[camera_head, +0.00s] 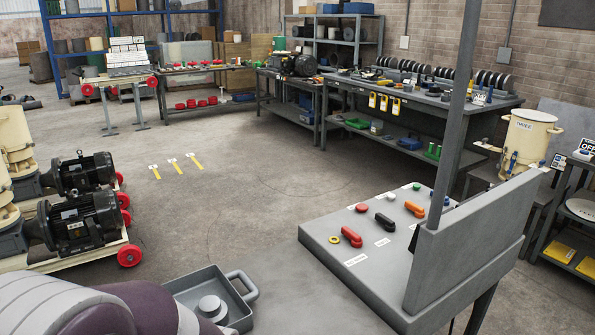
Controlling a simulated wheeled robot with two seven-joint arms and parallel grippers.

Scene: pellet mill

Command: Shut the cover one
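I cannot tell which part is cover one; no label reading "one" is legible. A grey and purple rounded arm link of mine fills the bottom left corner. Neither my left nor my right gripper shows.
A grey control desk (340,222) with knobs and buttons stands at right, with an upright grey panel (470,240). A grey tray with a handle (222,277) lies beside my arm. Black motors (85,222) stand on a wheeled cart at left.

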